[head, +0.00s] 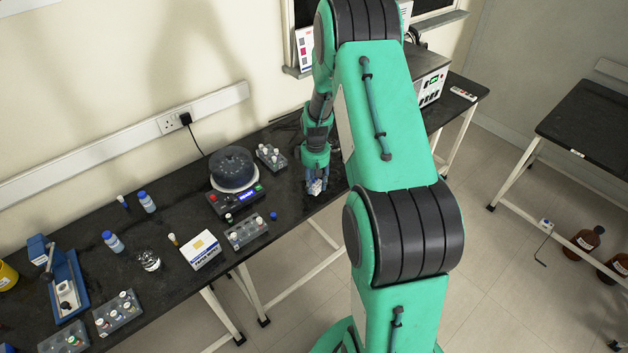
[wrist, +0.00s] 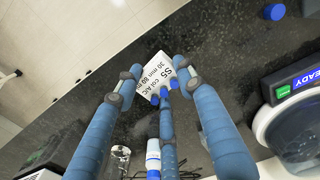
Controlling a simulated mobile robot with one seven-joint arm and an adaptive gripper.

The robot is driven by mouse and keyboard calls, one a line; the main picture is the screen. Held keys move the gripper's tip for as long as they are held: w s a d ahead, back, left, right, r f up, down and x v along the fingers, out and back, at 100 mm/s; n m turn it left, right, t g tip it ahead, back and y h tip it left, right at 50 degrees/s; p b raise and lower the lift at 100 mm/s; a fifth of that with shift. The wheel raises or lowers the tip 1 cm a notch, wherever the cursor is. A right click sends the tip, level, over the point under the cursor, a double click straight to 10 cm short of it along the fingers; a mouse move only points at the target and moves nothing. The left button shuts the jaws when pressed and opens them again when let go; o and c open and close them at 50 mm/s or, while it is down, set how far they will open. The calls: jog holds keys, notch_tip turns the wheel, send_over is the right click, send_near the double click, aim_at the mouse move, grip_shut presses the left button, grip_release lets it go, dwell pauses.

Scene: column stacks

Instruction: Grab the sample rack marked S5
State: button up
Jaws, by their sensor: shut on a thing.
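Another vial rack (head: 271,157) stands left of my gripper, behind it. A device with a dark round lid (head: 234,168), a front rack (head: 246,233) and a blue cap (head: 273,216) are further left. The bench's front edge (head: 318,212) is close by.

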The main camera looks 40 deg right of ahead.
jog(key=s+a+r+p, duration=0.1)
jog(key=s+a, duration=0.5)
jog(key=s, duration=0.5)
jog(key=shift+s+r, duration=0.15)
jog(key=shift+s, duration=0.15)
